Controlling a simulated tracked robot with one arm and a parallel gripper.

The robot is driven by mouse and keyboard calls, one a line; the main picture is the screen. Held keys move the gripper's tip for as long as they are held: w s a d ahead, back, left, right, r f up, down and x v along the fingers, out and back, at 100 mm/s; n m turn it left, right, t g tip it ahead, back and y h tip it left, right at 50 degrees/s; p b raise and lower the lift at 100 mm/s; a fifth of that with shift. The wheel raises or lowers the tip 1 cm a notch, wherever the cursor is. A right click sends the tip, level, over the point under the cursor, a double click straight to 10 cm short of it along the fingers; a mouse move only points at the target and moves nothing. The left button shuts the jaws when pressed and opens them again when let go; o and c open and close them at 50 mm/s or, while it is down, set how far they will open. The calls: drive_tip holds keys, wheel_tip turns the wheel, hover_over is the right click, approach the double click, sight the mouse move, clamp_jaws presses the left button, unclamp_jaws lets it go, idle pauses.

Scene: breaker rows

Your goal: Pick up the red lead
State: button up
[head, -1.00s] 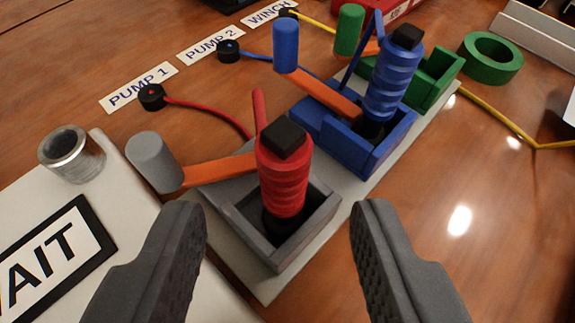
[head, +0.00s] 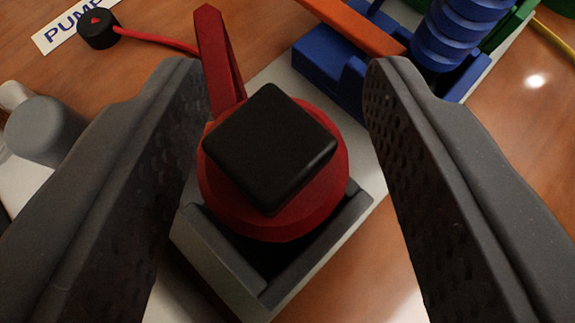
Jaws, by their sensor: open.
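The red lead (head: 322,205) stands in a grey cradle (head: 225,262), its square black top (head: 270,148) facing the camera. A red strip (head: 218,65) rises behind it. My gripper (head: 285,85) is open, with one dark finger on each side of the red lead. Gaps show between the fingers and the lead, more clearly on the right. The lower part of the lead is hidden beneath its top.
A blue lead (head: 460,35) stands in a blue cradle (head: 335,75) behind, close to my right finger, with an orange bar (head: 355,22) beside it. A grey cylinder (head: 42,130) is at the left. A black plug (head: 97,28) with a red cord lies at the upper left.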

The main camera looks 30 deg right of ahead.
clamp_jaws()
drive_tip(key=shift+r, duration=0.15)
